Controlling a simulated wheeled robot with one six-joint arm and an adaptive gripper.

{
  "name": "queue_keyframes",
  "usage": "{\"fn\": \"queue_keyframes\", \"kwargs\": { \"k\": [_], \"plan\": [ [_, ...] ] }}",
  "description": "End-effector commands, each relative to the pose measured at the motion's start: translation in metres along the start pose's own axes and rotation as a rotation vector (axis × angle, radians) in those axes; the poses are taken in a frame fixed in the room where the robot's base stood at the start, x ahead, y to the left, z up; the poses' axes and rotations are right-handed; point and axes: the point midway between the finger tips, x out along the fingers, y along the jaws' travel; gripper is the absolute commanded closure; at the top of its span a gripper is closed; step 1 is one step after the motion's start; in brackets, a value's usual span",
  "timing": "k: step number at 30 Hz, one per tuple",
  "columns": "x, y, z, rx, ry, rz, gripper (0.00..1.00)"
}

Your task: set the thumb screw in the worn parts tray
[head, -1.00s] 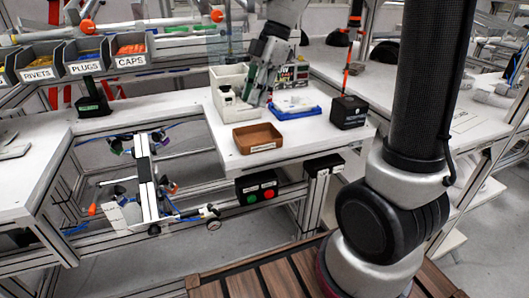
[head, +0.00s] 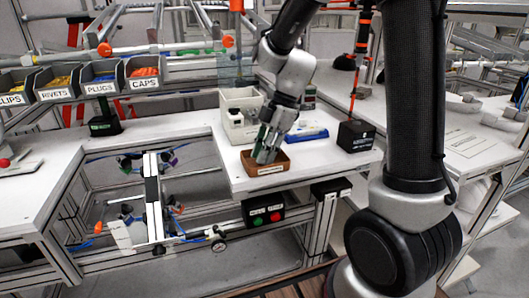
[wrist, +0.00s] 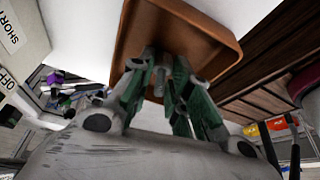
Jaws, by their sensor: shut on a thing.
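The brown tray (head: 284,163) with a label on its front, likely the worn parts tray, sits near the front edge of the white bench. It also shows in the wrist view (wrist: 205,35), with bare floor beyond my fingers. My gripper (head: 263,157) points down at the tray, its tips at or inside the rim; the exact height is hard to tell. In the wrist view my gripper (wrist: 160,72) is shut on a small grey piece (wrist: 160,78), likely the thumb screw. It is mostly hidden between the green-padded fingers.
A white bin (head: 236,105) stands behind the tray. A blue tray (head: 308,135) lies to its right, and a black box (head: 355,135) stands farther right. A box with green and red buttons (head: 264,213) hangs below the bench edge. Labelled part bins (head: 100,78) stand at the back left.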

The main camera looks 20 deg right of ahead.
Motion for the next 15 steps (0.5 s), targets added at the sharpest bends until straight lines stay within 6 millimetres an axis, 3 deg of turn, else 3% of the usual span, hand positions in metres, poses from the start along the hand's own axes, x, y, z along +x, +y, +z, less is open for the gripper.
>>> {"fn": "queue_keyframes", "kwargs": {
  "k": [2,3,6,15],
  "plan": [
    [0.0021,-0.0002,0.0008,0.001,0.0,-0.001,0.97],
    [0.0024,-0.0001,0.0009,0.001,0.0,-0.001,0.77],
    [0.0021,0.0,0.0008,0.0,0.0,0.0,0.59],
    [0.0014,0.0001,0.0005,0.0,0.0,0.0,0.59]
  ]
}}
